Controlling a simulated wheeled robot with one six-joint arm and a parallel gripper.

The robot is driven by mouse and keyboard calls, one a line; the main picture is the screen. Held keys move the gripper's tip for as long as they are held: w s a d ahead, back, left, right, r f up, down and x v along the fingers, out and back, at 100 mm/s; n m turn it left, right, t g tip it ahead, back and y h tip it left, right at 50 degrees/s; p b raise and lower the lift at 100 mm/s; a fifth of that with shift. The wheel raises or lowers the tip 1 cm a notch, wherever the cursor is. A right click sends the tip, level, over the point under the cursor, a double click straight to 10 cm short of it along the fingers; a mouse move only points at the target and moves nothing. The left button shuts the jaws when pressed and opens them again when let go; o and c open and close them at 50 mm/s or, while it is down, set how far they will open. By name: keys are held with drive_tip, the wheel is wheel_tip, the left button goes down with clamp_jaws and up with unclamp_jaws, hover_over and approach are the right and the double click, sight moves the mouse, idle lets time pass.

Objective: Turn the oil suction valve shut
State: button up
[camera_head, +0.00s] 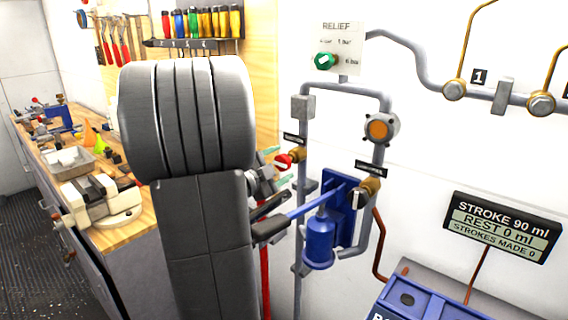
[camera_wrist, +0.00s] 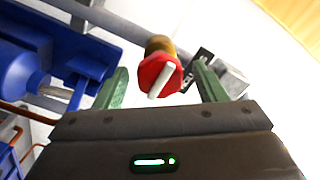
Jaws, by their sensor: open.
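A red valve knob with a white bar (camera_wrist: 160,77) on a brass body (camera_wrist: 160,45) sits between the green fingers of my gripper (camera_wrist: 161,72) in the wrist view. The fingers are apart, with a gap on each side of the knob. In the head view the red knob (camera_head: 284,159) shows beside my gripper (camera_head: 277,166), on the left pipe. The black labels (camera_head: 295,139) by the valves are too small to read, so I cannot tell which is oil suction.
A blue pump with a lever (camera_head: 318,238) stands just right of my gripper. A relief panel with a green knob (camera_head: 325,61) and an orange-faced gauge (camera_head: 379,129) are above. A counter display (camera_head: 502,227) hangs at right. A cluttered workbench (camera_head: 120,236) is at left.

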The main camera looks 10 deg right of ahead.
drive_tip(key=v, duration=1.1)
drive_tip(key=shift+s+a+b, duration=0.2)
drive_tip(key=shift+b, duration=0.15)
drive_tip(key=shift+d, duration=0.1)
drive_tip(key=p+x, duration=0.1)
drive_tip(key=x, duration=1.2)
drive_tip(key=shift+w+d, duration=0.25)
drive_tip(key=shift+w, duration=0.1)
drive_tip(key=shift+s+a, duration=0.1)
drive_tip(key=shift+a, duration=0.05)
